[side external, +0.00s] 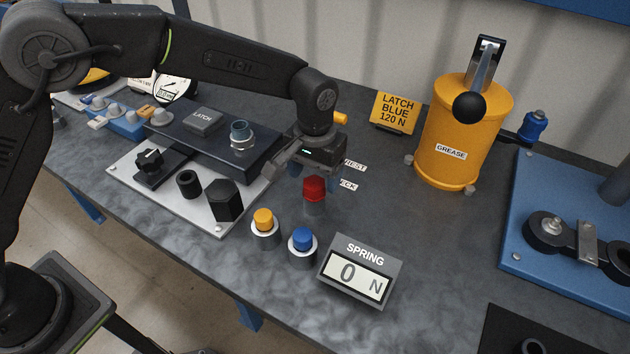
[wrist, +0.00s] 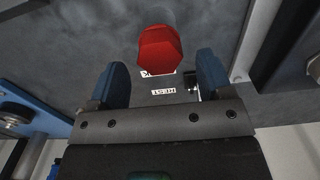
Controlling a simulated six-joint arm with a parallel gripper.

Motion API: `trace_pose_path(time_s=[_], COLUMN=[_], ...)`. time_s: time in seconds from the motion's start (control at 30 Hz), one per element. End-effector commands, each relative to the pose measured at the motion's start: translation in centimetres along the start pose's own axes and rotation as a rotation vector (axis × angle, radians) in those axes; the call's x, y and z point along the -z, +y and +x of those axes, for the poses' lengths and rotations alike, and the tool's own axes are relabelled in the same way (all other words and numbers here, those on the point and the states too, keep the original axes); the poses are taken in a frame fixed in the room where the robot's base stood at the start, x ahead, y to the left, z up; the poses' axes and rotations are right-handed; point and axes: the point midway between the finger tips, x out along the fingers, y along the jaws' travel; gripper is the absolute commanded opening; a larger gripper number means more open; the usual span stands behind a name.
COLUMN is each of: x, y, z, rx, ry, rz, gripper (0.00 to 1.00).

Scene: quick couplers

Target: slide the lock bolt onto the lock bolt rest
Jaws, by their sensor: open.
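A red six-sided cap (side external: 314,188) on a grey cylindrical body stands upright on the dark bench; I take it as the lock bolt, though no readable label confirms this. In the wrist view the red cap (wrist: 160,49) is just beyond the fingertips, roughly centred between them. My gripper (side external: 313,172) is open and empty, pointing down just above and behind the cap. Its two blue fingers (wrist: 163,68) are wide apart and not closed on it. I cannot clearly make out the lock bolt rest; white labels (side external: 349,185) lie beside the cap, partly hidden by my gripper.
An orange-capped post (side external: 264,221), a blue-capped post (side external: 302,241) and the spring display (side external: 358,273) reading 0 N stand in front. A coupler fixture (side external: 215,140) and a light plate (side external: 135,178) lie left. A grease can (side external: 462,130) stands at the back right.

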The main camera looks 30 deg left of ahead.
Motion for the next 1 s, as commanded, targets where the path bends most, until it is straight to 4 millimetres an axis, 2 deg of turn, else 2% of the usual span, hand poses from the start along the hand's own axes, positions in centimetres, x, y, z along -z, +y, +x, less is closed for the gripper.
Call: trace_pose_path(time_s=[0.03,0.2,0.43,0.63,1.0], x=[0.1,0.1,0.1,0.0,0.0], y=[0.0,0.0,0.0,0.0,0.0], z=[-1.3,-5.3,-9.3,-10.8,-10.9], rx=[-0.003,-0.003,-0.002,0.0,0.0], ry=[0.006,0.006,0.003,0.001,0.0], rz=[0.0,0.0,0.0,0.0,0.0], gripper=[0.73,0.73,0.73,0.73,0.73])
